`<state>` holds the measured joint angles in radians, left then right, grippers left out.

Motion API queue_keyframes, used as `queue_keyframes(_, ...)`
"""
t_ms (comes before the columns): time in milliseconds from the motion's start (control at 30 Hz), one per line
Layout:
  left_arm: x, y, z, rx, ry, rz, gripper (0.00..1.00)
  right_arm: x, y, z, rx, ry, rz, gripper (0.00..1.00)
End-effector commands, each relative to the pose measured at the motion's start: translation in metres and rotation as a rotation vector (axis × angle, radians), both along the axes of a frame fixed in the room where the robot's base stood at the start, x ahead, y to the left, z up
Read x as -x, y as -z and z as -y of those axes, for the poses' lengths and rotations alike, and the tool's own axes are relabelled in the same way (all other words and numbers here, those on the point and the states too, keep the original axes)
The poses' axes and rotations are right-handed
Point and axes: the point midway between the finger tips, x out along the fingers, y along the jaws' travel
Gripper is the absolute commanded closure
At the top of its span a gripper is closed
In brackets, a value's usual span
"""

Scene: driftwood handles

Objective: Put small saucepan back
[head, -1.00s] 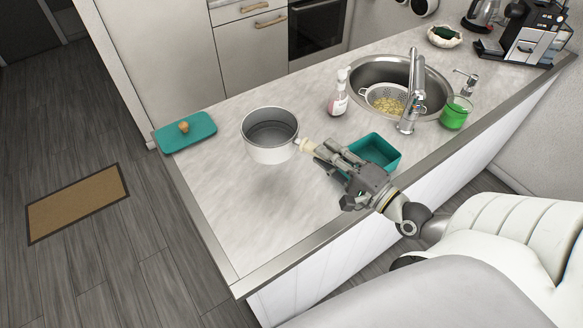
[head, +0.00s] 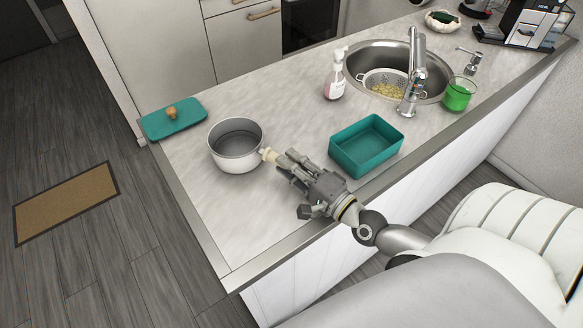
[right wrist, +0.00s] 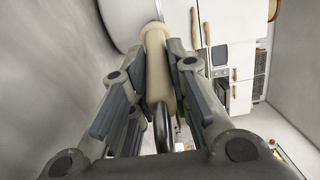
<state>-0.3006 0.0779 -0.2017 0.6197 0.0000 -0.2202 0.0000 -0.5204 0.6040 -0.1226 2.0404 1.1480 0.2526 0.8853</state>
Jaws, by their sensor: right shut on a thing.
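The small saucepan (head: 236,150) is white outside and grey inside, with a short pale handle. It is upright at the left part of the counter in the head view, and I cannot tell whether its base touches the counter. My right gripper (head: 279,162) is shut on the handle, to the right of the pan. In the right wrist view the pale handle (right wrist: 157,62) lies between the two fingers, with part of the pan's white side at the top. My left gripper is not in view.
A teal box (head: 366,147) stands right of my right gripper. Its teal lid (head: 150,124) with a wooden knob lies at the counter's left corner. A soap bottle (head: 335,78), a sink (head: 425,72) with a colander, and a green jar (head: 459,94) are farther right. The front-left counter is clear.

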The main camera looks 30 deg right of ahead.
Motion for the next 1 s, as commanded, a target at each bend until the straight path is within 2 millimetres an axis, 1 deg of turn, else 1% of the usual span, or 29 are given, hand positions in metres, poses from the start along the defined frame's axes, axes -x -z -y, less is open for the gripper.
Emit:
queue_keyframes(33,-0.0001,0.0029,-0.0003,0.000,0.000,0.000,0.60,-0.0006,0.0005,0.0003,-0.001,0.001,0.006,1.00)
queue_keyframes(233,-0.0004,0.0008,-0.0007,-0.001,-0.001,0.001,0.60,-0.0005,-0.0017,0.0004,-0.001,0.001,0.006,1.00)
queue_keyframes(400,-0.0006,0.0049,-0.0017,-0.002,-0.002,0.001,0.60,-0.0005,0.0033,0.0005,0.000,0.002,0.006,1.00)
queue_keyframes(433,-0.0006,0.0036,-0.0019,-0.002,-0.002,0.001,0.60,0.0001,0.0038,0.0003,0.001,0.000,0.001,0.79)
queue_keyframes(567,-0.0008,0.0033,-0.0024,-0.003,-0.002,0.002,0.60,0.0001,0.0036,0.0003,0.001,0.000,0.001,0.62)
queue_keyframes(600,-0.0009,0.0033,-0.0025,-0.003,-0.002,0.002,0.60,0.0001,0.0036,0.0003,0.001,0.000,0.001,0.61)
queue_keyframes(867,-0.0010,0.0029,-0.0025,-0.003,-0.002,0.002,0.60,0.0001,0.0032,0.0003,0.001,0.000,0.001,0.61)
queue_keyframes(967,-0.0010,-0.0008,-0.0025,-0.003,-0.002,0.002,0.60,0.0001,-0.0012,0.0002,0.000,0.000,0.001,0.61)
queue_keyframes(1000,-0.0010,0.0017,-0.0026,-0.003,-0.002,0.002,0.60,0.0026,0.0016,0.0007,0.001,0.000,-0.001,0.61)
